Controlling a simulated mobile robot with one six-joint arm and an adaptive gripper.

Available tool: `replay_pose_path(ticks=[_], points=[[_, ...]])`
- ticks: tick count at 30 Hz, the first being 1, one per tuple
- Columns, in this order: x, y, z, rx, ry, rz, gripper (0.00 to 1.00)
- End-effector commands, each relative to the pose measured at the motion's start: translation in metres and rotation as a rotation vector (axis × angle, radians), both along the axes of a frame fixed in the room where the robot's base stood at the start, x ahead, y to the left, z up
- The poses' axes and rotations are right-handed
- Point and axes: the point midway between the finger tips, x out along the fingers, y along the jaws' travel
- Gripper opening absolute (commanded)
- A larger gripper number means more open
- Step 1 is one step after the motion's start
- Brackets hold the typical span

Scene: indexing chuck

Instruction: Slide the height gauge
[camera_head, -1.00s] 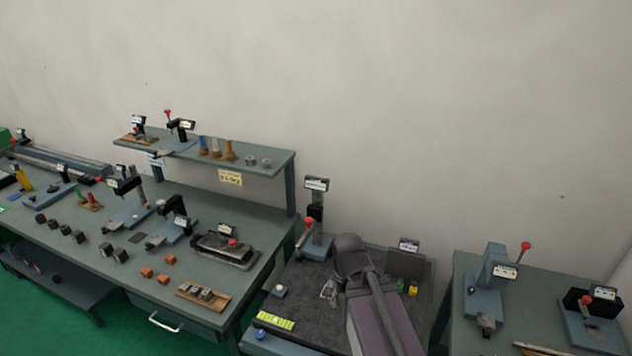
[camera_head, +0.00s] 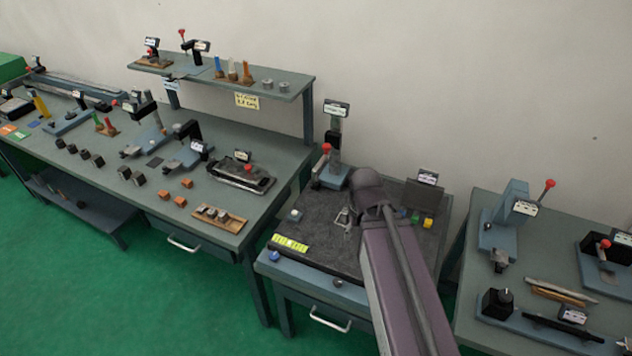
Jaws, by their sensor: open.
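What looks like the height gauge (camera_head: 334,152) stands upright at the back left of the dark surface plate (camera_head: 322,240) on the middle bench. It is a tall post on a blue-grey base, with a label plate on top and a red-knobbed lever (camera_head: 322,165) at its left. The label is too small to read. My gripper (camera_head: 344,219) is open and empty over the plate, in front of the gauge and apart from it. My arm comes in from the lower right and hides part of the plate.
A small light puck (camera_head: 295,215) and a yellow-green strip (camera_head: 290,243) lie on the plate's left. Small coloured blocks (camera_head: 427,222) and a dark upright block (camera_head: 418,194) are at its right. A left bench (camera_head: 230,155) and right bench (camera_head: 470,225) carry several fixtures.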

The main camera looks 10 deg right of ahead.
Motion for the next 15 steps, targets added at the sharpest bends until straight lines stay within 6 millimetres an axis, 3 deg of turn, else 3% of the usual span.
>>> replay_pose_path(ticks=[1,6,15], points=[[0.0,0.0,-0.019,0.0,0.0,0.0,0.68],[0.0,0.0,-0.047,0.0,0.0,0.0,0.68],[0.0,0.0,-0.069,0.0,0.0,0.001,0.68]])
